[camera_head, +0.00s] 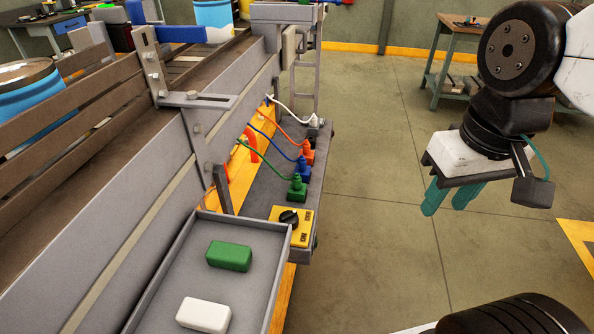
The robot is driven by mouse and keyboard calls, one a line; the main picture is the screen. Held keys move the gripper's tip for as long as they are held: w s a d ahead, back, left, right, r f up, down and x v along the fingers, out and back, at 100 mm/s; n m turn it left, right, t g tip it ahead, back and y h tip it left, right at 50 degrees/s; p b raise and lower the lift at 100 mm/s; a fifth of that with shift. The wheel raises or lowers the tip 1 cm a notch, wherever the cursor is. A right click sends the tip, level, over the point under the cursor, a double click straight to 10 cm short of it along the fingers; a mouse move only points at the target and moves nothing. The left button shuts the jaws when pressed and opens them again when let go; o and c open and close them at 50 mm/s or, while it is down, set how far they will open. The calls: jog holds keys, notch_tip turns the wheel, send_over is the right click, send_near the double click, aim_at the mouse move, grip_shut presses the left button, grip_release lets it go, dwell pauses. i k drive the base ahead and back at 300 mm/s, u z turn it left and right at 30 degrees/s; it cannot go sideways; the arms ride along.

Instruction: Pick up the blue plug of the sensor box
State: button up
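The blue plug (302,170) stands on a narrow grey shelf (262,196) beside the roller conveyor, with a blue cable running up left to the conveyor's side. An orange plug (308,152) is just behind it and a green plug (297,188) just in front. A white plug (315,121) is farther back. I cannot tell which part is the sensor box. My gripper (446,204) hangs over the floor well to the right of the plugs. Its two teal fingers point down with a gap between them, open and empty.
A yellow box with a black knob (291,226) sits at the shelf's near end. A grey tray (248,291) in front holds a green block (229,256) and a white block (204,315). The conveyor frame (180,200) stands to the left. Open floor (380,180) lies right of the shelf.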

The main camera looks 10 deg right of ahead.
aim_at(302, 162)
jog(key=k, duration=1.2)
jog(key=z, duration=0.5)
jog(key=i, duration=0.55)
jog(key=z, duration=0.6)
jog(key=i, duration=1.35)
jog(key=u, duration=1.2)
jog(key=i, duration=0.5)
jog(key=u, duration=0.45)
